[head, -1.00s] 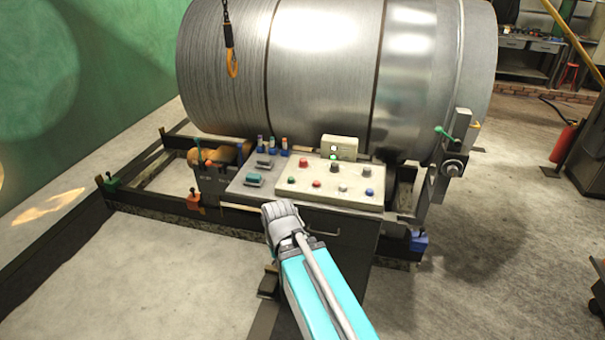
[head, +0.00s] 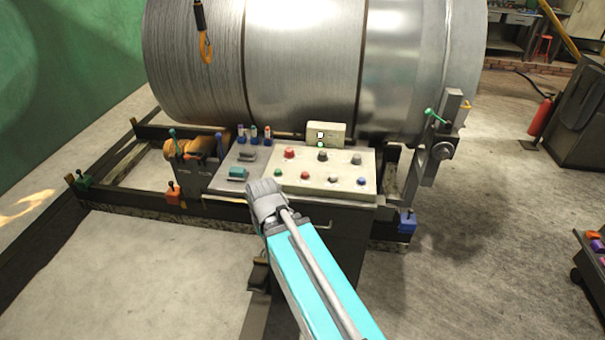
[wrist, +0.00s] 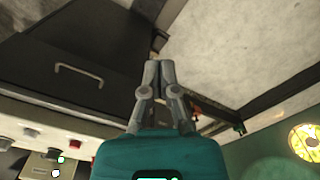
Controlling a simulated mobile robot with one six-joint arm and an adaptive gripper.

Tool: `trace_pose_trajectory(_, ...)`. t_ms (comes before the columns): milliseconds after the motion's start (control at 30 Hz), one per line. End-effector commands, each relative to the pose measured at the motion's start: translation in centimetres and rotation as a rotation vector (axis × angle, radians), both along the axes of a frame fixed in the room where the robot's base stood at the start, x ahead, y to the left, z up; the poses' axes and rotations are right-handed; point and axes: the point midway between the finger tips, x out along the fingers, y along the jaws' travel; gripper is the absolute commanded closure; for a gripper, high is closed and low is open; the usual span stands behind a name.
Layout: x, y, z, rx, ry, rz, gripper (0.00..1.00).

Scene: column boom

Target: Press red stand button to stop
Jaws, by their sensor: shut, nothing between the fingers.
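The cream control panel (head: 300,184) is on a stand in front of the large metal drum. A larger red button (head: 289,153) is at its upper left, and a smaller red button (head: 333,175) is in its lower row. My wrist shows in the head view at the panel's front left corner; my fingers cannot be made out there. In the wrist view my gripper (wrist: 159,64) is shut and empty, its fingertips together and apart from any button. The panel's edge with a red button (wrist: 31,132) shows at the lower left of that view.
A small box (head: 326,133) with lit lamps stands behind the panel. Levers (head: 254,132) and a teal switch (head: 237,173) are to the panel's left.

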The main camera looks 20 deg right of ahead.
Motion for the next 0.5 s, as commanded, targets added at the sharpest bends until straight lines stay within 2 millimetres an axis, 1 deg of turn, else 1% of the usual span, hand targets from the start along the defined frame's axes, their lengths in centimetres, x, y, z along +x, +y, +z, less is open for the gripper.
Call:
trace_pose_trajectory(167,0.8,-0.3,0.1,0.009,-0.017,-0.015,1.0)
trace_pose_trajectory(267,2.3,-0.8,0.4,0.026,-0.05,-0.043,1.0)
trace_pose_trajectory(300,3.1,-1.7,0.6,0.034,-0.068,-0.065,1.0)
trace_pose_trajectory(367,4.7,-2.5,0.9,0.053,-0.104,-0.099,1.0)
trace_pose_trajectory(467,7.9,-4.3,1.6,0.09,-0.182,-0.17,1.0)
trace_pose_trajectory(500,9.3,-5.1,1.9,0.106,-0.218,-0.203,1.0)
